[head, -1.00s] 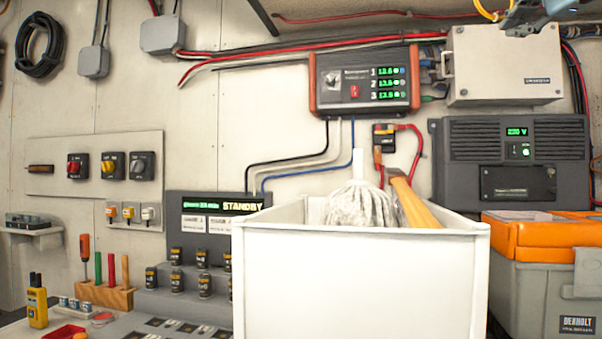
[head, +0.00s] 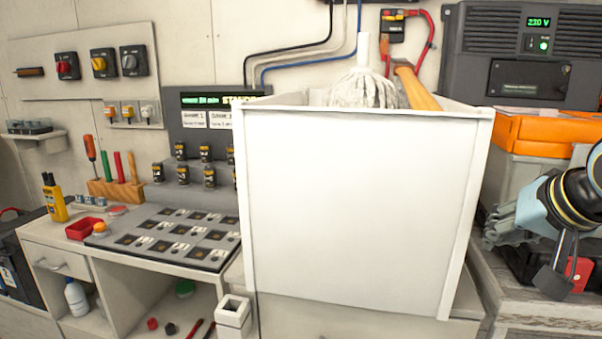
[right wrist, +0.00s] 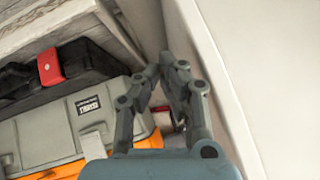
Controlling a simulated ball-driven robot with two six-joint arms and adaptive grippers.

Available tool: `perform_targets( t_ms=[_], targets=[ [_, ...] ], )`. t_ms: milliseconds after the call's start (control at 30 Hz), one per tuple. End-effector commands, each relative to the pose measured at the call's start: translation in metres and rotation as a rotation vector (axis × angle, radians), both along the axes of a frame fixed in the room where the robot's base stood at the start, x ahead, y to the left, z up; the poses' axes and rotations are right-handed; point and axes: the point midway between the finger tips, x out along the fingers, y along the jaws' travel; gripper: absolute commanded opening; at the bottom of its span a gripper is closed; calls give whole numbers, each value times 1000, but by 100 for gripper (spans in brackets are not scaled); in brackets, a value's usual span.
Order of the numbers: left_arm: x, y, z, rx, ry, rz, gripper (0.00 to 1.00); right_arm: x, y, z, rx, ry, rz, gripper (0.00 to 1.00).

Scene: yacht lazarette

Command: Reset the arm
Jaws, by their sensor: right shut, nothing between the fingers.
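My right gripper (head: 498,228) is at the right side of the head view, to the right of the white bin (head: 355,210) and in front of the storage case. Its grey fingers are closed together and empty. The right wrist view also shows the gripper (right wrist: 168,72) with its fingers drawn together, beside a pale panel and near the grey case (right wrist: 95,105). My left gripper is not in view.
The white bin holds a mop (head: 365,85) and a wooden-handled tool (head: 415,88). An orange case (head: 540,135) stands at the right.

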Motion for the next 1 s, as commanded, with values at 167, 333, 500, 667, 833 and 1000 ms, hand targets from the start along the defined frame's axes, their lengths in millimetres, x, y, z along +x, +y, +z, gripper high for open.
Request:
perform_targets(
  t_ms=[167,333,500,667,833,1000],
  targets=[
    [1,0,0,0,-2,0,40,-103,15,-79,-152,184,154,0],
    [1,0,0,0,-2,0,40,-174,21,-112,-240,301,261,0],
    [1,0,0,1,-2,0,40,-231,24,-129,-299,394,350,0],
    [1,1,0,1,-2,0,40,-279,25,-136,-344,474,425,0],
    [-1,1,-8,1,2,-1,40,-267,20,-191,-341,495,425,0],
    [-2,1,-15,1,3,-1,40,-263,15,-253,-334,518,422,0]
  ],
)
